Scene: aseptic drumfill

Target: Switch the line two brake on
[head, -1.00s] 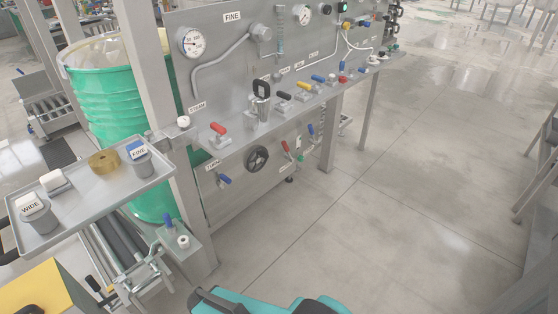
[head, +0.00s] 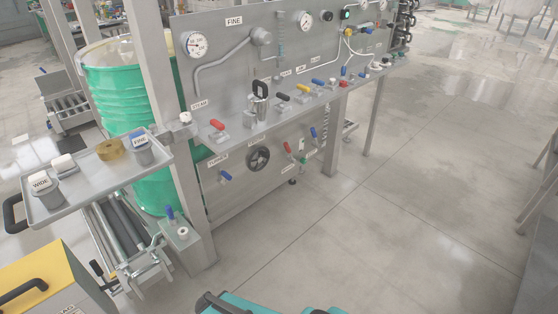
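No label that I can read names the line two brake, so I cannot tell which control it is. A small blue lever (head: 170,213) stands on a grey box (head: 182,250) beside the roller conveyor (head: 125,232), with a white round knob (head: 183,233) next to it. A black-handled lever (head: 96,268) sits at the conveyor's near left side. The grey panel (head: 235,75) carries red, yellow, blue and black levers along its shelf, and a black handwheel (head: 258,158) below.
A green drum (head: 110,95) stands behind a post. A tray (head: 95,190) holds nozzles marked WIDE and FINE and a brass ring. A yellow-topped cart (head: 40,278) stands at lower left. The floor (head: 370,230) to the right is clear.

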